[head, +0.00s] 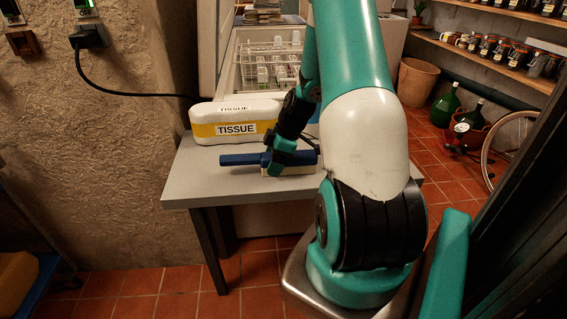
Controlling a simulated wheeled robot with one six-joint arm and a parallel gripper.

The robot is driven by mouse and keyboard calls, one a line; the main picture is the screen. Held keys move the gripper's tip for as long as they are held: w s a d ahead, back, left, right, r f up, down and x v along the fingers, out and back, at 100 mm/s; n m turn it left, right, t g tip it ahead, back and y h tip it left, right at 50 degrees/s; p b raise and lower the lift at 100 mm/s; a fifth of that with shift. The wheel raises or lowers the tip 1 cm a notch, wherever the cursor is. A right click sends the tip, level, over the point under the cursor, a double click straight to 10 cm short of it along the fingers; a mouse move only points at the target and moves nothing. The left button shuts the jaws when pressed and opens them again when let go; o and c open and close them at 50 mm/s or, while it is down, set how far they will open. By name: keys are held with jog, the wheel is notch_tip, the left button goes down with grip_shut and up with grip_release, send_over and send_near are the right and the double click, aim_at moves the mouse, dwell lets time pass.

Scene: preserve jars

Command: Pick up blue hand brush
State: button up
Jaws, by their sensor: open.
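The blue hand brush (238,159) lies near the front of the small grey table (190,188), its handle pointing left and pale bristles under its right part. My gripper (281,160) is at the brush's middle, coming down from above, with its teal fingers at or around the brush body. The jaws are open. The fingers cover part of the brush, and I cannot tell whether they touch it.
A white and yellow tissue box (236,128) stands behind the brush on the table. An open white chest with a wire basket (268,65) is behind that. Jars (500,50) line the right shelves; green bottles (445,108) stand on the tiled floor.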

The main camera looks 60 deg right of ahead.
jog(key=c, duration=1.2)
jog(key=shift+o, duration=0.2)
jog(key=shift+r, duration=0.1)
notch_tip(320, 180, up, 20)
jog(key=p, duration=0.1)
jog(key=shift+o, duration=1.2)
